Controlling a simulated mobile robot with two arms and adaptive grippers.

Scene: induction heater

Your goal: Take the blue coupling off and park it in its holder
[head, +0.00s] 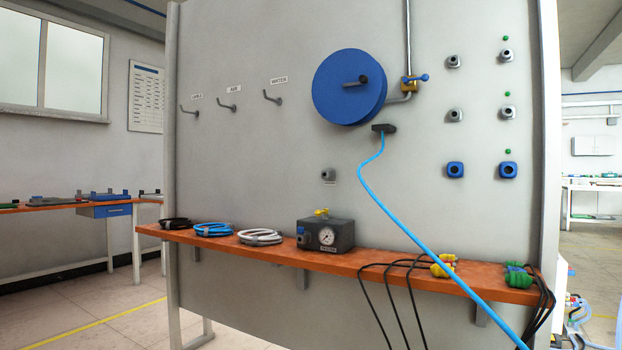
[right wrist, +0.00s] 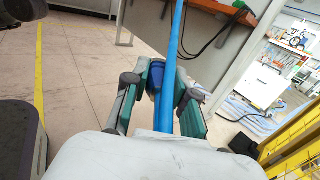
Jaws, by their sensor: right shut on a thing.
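My right gripper (right wrist: 163,82) is shut in the right wrist view, with a dark blue piece, seemingly the blue coupling (right wrist: 155,76), between its green-edged fingers. The light blue hose (right wrist: 174,60) passes between the fingers and partly hides this piece. No socket shows at the coupling. In the head view the hose (head: 398,212) hangs from a dark outlet (head: 384,128) below the blue reel (head: 349,87) and leaves at the bottom. A small grey fitting (head: 328,175) sits on the panel; I cannot tell if it is the holder. My left gripper is not in view.
The orange shelf (head: 365,273) crosses the panel and carries a gauge box (head: 326,236), coiled hoses and black cables with coloured plugs. Yellow rails (right wrist: 295,145) stand at right in the wrist view.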

